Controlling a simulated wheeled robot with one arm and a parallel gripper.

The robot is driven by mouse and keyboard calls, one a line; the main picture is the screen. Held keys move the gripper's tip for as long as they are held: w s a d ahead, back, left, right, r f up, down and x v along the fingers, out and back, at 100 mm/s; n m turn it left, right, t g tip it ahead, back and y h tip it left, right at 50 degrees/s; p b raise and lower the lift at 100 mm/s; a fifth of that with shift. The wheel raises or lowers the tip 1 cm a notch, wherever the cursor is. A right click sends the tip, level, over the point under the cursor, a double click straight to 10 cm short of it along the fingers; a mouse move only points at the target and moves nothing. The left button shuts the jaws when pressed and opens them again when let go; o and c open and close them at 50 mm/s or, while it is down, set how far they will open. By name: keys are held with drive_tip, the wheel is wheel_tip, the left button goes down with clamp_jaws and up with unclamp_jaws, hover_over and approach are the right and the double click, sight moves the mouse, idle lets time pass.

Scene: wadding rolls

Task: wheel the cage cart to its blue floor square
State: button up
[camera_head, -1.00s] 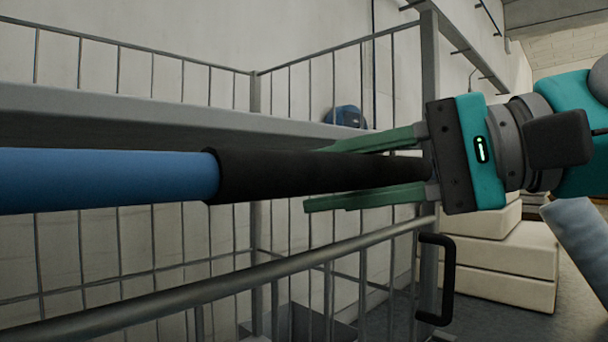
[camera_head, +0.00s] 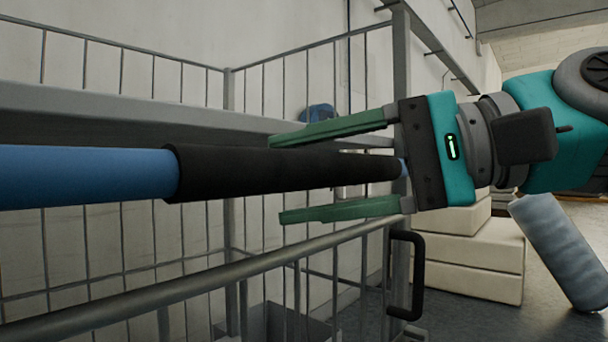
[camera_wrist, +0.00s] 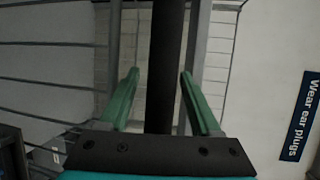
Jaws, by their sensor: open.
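The cage cart (camera_head: 310,240) fills the left and middle of the head view, with grey posts, thin wire bars and a grey top rail. A blue bar (camera_head: 85,177) with a black grip sleeve (camera_head: 260,173) runs across in front of it; how it joins the cart is hidden. My gripper (camera_head: 275,177) is open, one green finger above the black sleeve and one below, with gaps on both sides. In the wrist view the black sleeve (camera_wrist: 165,65) passes between the spread fingers (camera_wrist: 154,82). The blue floor square is not in view.
Stacked cream blocks (camera_head: 470,260) stand behind the cart at right. A black loop handle (camera_head: 407,275) sits at the cart's post. A pale wall (camera_head: 170,55) lies close behind the cart. Some dark floor (camera_head: 480,315) shows at lower right. A wall sign (camera_wrist: 300,115) reads "Wear ear plugs".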

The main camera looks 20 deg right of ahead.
sight(358, 167)
drive_tip(key=v, duration=0.7)
drive_tip(key=shift+s+d, duration=0.15)
drive_tip(key=shift+d, duration=0.05)
idle(0.7)
